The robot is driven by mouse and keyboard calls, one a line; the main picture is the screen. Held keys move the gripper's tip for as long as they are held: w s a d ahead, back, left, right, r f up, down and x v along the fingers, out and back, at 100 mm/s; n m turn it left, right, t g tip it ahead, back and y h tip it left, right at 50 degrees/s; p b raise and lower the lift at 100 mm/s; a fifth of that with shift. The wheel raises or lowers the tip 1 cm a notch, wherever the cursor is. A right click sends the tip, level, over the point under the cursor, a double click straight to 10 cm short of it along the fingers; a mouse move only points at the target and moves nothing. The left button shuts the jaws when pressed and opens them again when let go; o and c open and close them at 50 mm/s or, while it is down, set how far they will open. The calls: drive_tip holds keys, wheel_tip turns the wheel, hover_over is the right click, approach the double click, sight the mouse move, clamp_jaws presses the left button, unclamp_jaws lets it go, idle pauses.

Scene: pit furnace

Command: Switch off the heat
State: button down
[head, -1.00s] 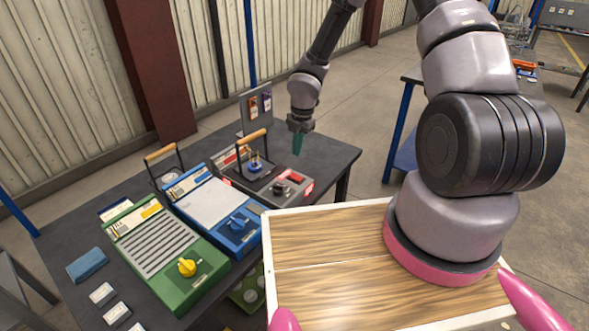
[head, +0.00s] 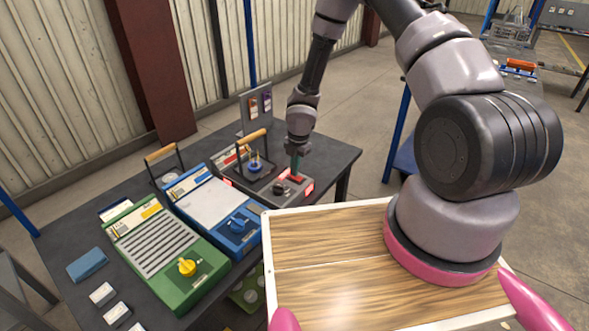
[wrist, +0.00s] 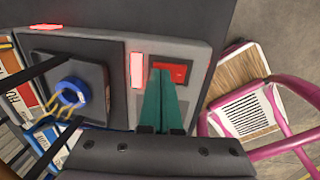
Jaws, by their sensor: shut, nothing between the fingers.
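The grey furnace unit (head: 262,193) stands at the right end of the dark table. My gripper (head: 294,165) points down over the switch area. Its green fingers (wrist: 160,78) are together, empty, with tips at the switch's left edge; I cannot tell if they touch it. They hide part of the switch.
A wooden carrying handle (head: 251,137) arches over the unit, close left of my gripper. A blue unit (head: 213,208) with a blue knob and a green unit (head: 170,262) with a yellow knob stand to the left. An upright grey panel (head: 247,112) stands behind.

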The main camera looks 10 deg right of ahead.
drive_tip(key=shift+f, duration=0.2)
drive_tip(key=shift+d, duration=0.1)
drive_tip(key=shift+s+d+r, duration=0.2)
drive_tip(key=shift+s+d, duration=0.3)
